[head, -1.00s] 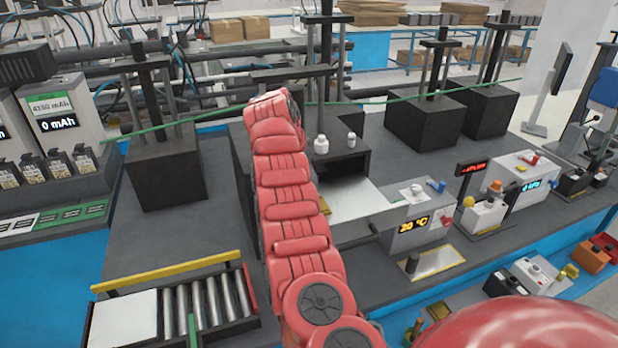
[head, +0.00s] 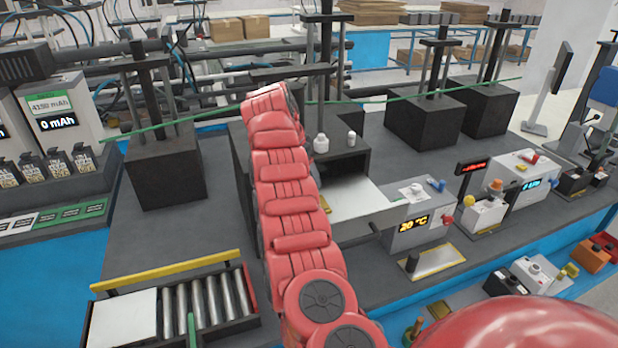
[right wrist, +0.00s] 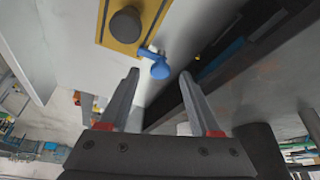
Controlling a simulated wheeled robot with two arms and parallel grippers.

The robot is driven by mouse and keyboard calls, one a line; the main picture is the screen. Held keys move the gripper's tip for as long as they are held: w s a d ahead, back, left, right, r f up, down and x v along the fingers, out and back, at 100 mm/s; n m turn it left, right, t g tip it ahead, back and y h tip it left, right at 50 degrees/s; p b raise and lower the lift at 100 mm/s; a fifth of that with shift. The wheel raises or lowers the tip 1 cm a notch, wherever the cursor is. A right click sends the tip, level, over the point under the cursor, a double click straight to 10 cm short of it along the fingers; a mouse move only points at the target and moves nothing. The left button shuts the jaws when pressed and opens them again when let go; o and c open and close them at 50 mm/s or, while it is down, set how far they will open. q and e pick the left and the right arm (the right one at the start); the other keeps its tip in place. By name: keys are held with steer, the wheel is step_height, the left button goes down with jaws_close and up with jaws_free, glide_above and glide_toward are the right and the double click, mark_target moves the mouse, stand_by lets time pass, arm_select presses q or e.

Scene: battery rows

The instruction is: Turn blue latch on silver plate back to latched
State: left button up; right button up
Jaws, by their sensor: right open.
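In the right wrist view a small blue latch (right wrist: 158,66) with a rounded end sticks out beside a yellow plate (right wrist: 136,47) that carries a dark round knob (right wrist: 125,24). A pale silver-grey surface (right wrist: 75,30) lies next to them. My right gripper (right wrist: 159,74) is open, its two fingers apart and nothing between them. The latch shows just beyond the fingertips, nearer the left finger; I cannot tell whether they touch. In the head view a silver plate with a yellow border (head: 447,263) lies on the bench. No gripper shows in the head view, and my left gripper is not in view.
A white box with a temperature display (head: 408,240) and a blue handle (head: 437,185) stands behind the bordered plate. A roller tray (head: 125,320) is at lower left. Black press blocks (head: 165,175) stand on the bench. A dark bar (right wrist: 188,88) runs close to the right finger.

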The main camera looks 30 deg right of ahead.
steer(key=p+v, duration=0.6)
steer(key=v, duration=1)
steer(key=shift+r, duration=0.2)
steer(key=shift+s+a+f, duration=0.1)
